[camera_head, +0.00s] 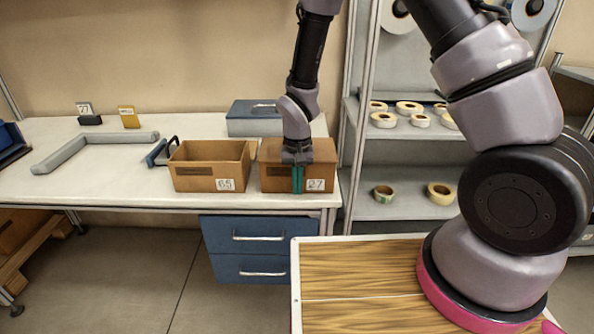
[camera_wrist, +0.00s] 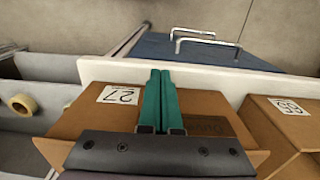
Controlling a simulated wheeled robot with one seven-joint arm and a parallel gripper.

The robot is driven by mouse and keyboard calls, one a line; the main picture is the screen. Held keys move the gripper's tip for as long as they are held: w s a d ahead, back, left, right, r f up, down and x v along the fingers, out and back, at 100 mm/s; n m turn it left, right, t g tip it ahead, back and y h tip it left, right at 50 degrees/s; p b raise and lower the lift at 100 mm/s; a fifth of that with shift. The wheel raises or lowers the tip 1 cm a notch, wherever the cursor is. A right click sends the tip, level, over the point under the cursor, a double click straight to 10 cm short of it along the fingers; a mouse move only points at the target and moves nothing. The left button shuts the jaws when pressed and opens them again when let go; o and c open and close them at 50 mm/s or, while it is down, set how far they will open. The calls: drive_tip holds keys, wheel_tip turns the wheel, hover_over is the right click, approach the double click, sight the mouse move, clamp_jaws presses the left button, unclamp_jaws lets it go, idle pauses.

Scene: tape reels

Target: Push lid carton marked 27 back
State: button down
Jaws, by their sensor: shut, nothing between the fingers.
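The carton marked 27 (camera_head: 318,176) stands near the right front of the white table, its label facing the front edge. It also shows in the wrist view (camera_wrist: 215,105), its top partly hidden by my gripper. My gripper (camera_head: 298,190) points down with its teal fingers together in front of the carton's front face, left of the label. In the wrist view the fingers (camera_wrist: 160,78) are pressed together with nothing between them. I cannot tell whether they touch the carton.
An open carton marked 65 (camera_head: 205,184) stands close on the left. A blue box with a handle (camera_head: 240,118) is behind the cartons. A shelf with tape reels (camera_head: 384,120) stands to the right. A grey angled bar (camera_head: 75,158) lies on the table at left.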

drive_tip(key=shift+w+d, duration=0.15)
drive_tip(key=shift+w, duration=4.65)
drive_tip(key=shift+w+d, duration=0.15)
drive_tip(key=shift+w, duration=4.65)
drive_tip(key=shift+s, duration=2.05)
drive_tip(key=shift+r, duration=5)
